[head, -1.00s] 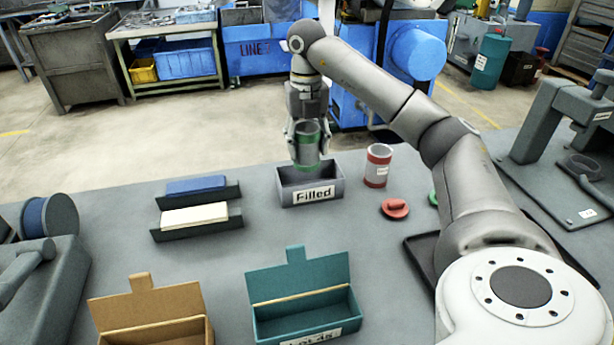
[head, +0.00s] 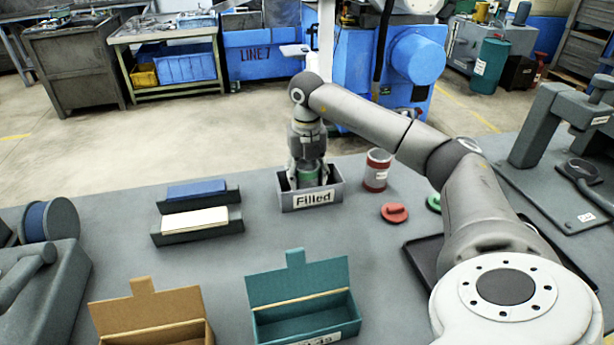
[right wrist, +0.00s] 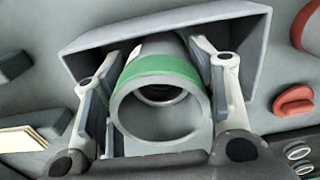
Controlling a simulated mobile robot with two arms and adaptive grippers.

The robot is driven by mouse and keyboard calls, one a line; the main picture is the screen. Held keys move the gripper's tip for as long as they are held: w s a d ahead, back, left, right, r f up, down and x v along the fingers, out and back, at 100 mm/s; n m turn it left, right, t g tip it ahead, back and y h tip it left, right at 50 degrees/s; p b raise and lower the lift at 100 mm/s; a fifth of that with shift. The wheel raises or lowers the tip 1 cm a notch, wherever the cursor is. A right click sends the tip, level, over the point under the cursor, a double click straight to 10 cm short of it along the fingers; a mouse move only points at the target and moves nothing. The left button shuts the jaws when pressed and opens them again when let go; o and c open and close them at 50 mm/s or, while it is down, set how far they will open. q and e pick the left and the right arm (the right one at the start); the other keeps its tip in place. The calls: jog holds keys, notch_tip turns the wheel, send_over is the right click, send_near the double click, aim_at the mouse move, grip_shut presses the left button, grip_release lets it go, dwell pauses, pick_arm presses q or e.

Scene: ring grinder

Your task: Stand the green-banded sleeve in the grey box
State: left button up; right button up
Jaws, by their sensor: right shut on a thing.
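The green-banded sleeve (head: 308,175) is a grey open tube with a green band. It is upright inside the grey box labelled "Filled" (head: 312,199), with its lower part hidden by the box's front wall. My right gripper (head: 308,181) is shut on the sleeve from above, one finger on each side. In the right wrist view the sleeve (right wrist: 163,66) sits between the fingers, and the grey box (right wrist: 255,55) surrounds it. Whether the sleeve touches the box floor cannot be seen. My left gripper is not in view.
A red-banded sleeve (head: 376,171) stands right of the box. A red lid (head: 394,212) and a green lid (head: 434,203) lie nearby. Trays holding a blue block (head: 196,188) and a white block (head: 195,219) are to the left. Brown (head: 150,306) and teal (head: 300,291) open boxes are in front.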

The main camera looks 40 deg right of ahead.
jog(key=o, duration=1.1)
notch_tip(320, 180, up, 12)
jog(key=shift+p, duration=0.4)
